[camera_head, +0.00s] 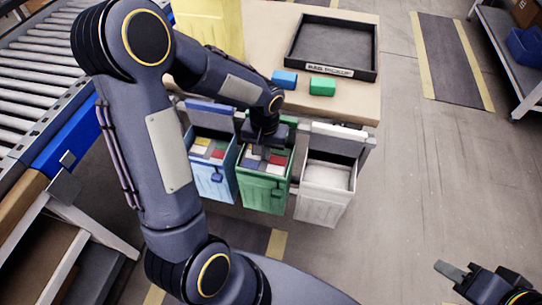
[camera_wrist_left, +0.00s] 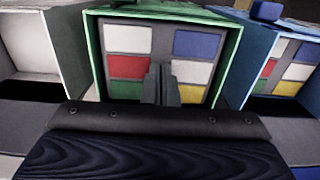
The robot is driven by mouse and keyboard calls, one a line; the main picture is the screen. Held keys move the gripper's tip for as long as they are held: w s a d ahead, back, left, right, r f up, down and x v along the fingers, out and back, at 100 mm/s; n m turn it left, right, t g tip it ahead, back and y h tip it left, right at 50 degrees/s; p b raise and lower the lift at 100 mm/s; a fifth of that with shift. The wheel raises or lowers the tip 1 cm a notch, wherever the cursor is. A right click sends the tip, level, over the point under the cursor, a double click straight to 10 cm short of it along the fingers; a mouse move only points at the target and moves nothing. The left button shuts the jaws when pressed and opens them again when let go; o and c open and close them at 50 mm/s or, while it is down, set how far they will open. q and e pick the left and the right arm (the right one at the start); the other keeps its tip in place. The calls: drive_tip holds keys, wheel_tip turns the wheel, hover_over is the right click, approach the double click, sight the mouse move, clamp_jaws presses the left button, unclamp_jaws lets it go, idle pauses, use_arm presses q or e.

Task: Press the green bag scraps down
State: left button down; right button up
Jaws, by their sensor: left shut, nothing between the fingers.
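The green bin (camera_head: 263,192) hangs between two other bins, with flat white, red, blue, yellow and green scraps (camera_head: 277,160) inside. The scraps (camera_wrist_left: 125,67) also fill the green bin (camera_wrist_left: 98,75) in the left wrist view. My left gripper (camera_head: 262,150) is over the green bin's opening, pointing down. In the left wrist view its fingers (camera_wrist_left: 162,82) are together with nothing between them, in front of the scraps. I cannot tell whether they touch the scraps. My right gripper (camera_head: 452,272) is at the lower right, away from the bins; its opening is unclear.
A blue bin (camera_head: 212,183) with similar scraps is left of the green one, and a white bin (camera_head: 323,200) is right. Blue (camera_head: 284,79) and green (camera_head: 322,86) blocks and a black tray (camera_head: 376,45) are on the table behind. A roller conveyor (camera_head: 35,75) runs at the left.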

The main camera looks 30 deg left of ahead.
use_arm(q)
drive_tip(key=shift+f+b, duration=1.25)
drive_tip(key=shift+f, duration=0.4)
drive_tip(key=shift+r, duration=0.1)
wheel_tip(320, 180, up, 9)
drive_tip(key=p, duration=0.7)
drive_tip(key=shift+r, duration=0.1)
